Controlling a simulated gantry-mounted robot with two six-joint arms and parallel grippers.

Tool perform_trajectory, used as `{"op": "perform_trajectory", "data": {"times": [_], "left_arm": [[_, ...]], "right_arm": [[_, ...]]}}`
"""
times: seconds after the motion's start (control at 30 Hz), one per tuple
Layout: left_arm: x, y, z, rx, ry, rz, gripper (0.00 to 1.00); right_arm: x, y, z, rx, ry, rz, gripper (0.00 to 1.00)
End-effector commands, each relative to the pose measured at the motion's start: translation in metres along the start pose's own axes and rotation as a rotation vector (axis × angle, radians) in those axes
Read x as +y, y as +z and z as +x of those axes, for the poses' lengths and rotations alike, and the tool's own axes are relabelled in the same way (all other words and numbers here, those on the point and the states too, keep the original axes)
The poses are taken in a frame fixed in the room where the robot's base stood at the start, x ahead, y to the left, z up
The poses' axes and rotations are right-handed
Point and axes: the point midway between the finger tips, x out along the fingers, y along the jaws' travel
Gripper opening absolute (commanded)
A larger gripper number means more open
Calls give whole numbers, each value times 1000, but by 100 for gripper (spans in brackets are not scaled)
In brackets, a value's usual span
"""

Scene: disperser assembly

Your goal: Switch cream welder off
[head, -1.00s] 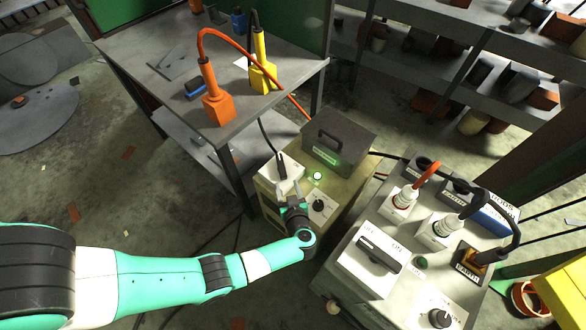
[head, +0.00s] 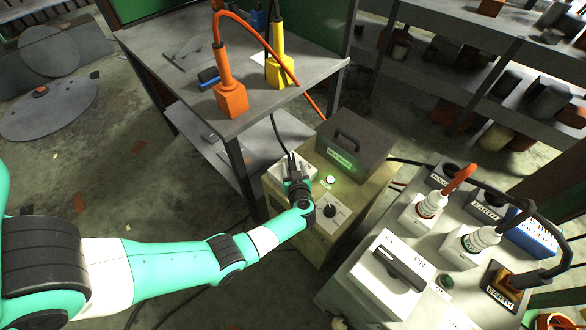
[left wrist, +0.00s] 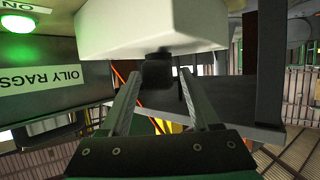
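The cream welder (head: 312,240) stands on the floor, with a white switch box (head: 277,174), a lit green lamp (head: 329,180) and a dial (head: 332,211) on it. My left gripper (head: 293,163) is at the white switch box and hides most of its black lever in the head view. In the left wrist view the white box (left wrist: 150,32) fills the top middle. The black lever (left wrist: 158,72) shows between the tips of my open left gripper (left wrist: 160,100); contact cannot be told. The green lamp (left wrist: 19,22) glows there beside an "ON" label. My right gripper is not in view.
A dark box labelled "OILY RAGS" (head: 352,150) sits on the welder. A grey machine (head: 345,285) with its own lever switch (head: 400,268) and plugged cables stands at right. A metal table (head: 150,45) holding orange (head: 231,98) and yellow (head: 279,70) connectors stands behind.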

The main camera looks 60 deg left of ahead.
Motion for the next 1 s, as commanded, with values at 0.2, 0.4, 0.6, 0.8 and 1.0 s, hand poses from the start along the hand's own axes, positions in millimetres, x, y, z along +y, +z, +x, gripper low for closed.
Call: {"op": "perform_trajectory", "data": {"times": [0.2, 0.4, 0.6, 0.8, 1.0], "left_arm": [[0, 0, 0, 0, 0, 0, 25], [0, 0, 0, 0, 0, 0, 0], [1, 2, 0, -2, -16, -6, 0], [5, 7, 3, -3, -162, -68, 0], [7, 8, 4, -1, -322, -136, 0]], "right_arm": [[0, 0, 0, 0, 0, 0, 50], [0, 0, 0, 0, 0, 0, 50], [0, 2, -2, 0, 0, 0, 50], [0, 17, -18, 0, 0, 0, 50], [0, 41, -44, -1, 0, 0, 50]]}}
